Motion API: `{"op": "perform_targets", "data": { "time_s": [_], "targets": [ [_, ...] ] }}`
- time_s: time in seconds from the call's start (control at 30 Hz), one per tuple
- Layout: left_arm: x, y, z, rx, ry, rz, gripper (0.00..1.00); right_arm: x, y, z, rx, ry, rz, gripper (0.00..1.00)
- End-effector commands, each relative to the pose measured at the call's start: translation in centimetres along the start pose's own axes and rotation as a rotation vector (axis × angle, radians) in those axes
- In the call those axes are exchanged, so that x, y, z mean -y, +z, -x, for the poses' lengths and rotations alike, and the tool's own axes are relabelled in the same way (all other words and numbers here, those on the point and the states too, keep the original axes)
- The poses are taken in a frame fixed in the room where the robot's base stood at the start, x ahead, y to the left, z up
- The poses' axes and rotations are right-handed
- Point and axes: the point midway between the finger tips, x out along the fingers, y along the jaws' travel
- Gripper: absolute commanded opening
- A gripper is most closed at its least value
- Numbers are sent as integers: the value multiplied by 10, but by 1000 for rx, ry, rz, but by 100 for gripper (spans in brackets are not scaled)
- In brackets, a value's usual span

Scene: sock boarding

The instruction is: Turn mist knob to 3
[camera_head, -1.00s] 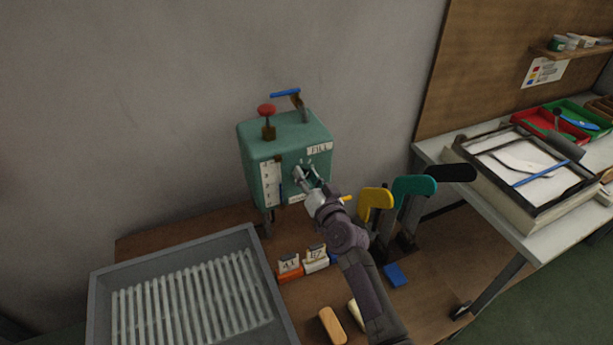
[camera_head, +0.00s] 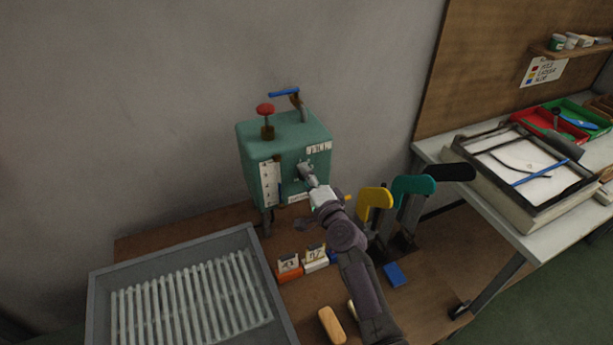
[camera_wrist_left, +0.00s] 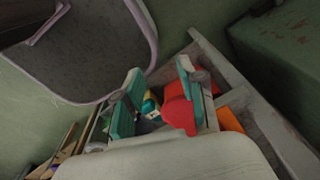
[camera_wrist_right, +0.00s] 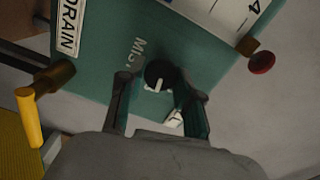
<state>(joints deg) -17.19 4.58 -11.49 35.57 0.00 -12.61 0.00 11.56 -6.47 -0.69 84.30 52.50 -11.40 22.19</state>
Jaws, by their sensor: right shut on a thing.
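The green steam box (camera_head: 290,160) stands on the brown table against the wall. Its mist knob (camera_wrist_right: 158,76) is black with a white pointer mark, under partly hidden "MIST" lettering in the right wrist view. My right gripper (camera_head: 305,172) is at the front of the box. In the right wrist view my right gripper (camera_wrist_right: 160,95) has its fingers on either side of the knob, shut on it. The number the pointer faces cannot be read. My left gripper (camera_wrist_left: 155,90) is open, with its fingers apart, away from the box; a red thing (camera_wrist_left: 180,106) shows near its right finger.
A red knob (camera_head: 265,109) and a blue lever (camera_head: 285,92) top the box. Yellow (camera_head: 375,198), teal (camera_head: 414,185) and black (camera_head: 451,172) foot-shaped boards stand right of my arm. A grey slatted tray (camera_head: 100,290) lies front left. A yellow drain handle (camera_wrist_right: 28,118) sits beside the box.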

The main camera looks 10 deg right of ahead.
Motion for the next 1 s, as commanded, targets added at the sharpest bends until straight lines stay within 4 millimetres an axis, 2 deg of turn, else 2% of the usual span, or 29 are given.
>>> {"op": "perform_targets", "data": {
  "time_s": [0.33, 0.9, 0.93, 1.0],
  "targets": [
    [0, 0, 0, 0, -1, 1, 40, 0, -1, 0, -2, -2, -153, 0],
    [1, 0, 0, 0, -1, 1, 40, 0, -1, 0, -1, -2, -185, 0],
    [1, 0, 0, 0, -1, 1, 40, 0, -1, 0, -1, -2, -185, 36],
    [1, 0, 0, 0, -1, 1, 40, 0, -1, 0, -1, -2, -184, 48]
  ]
}}
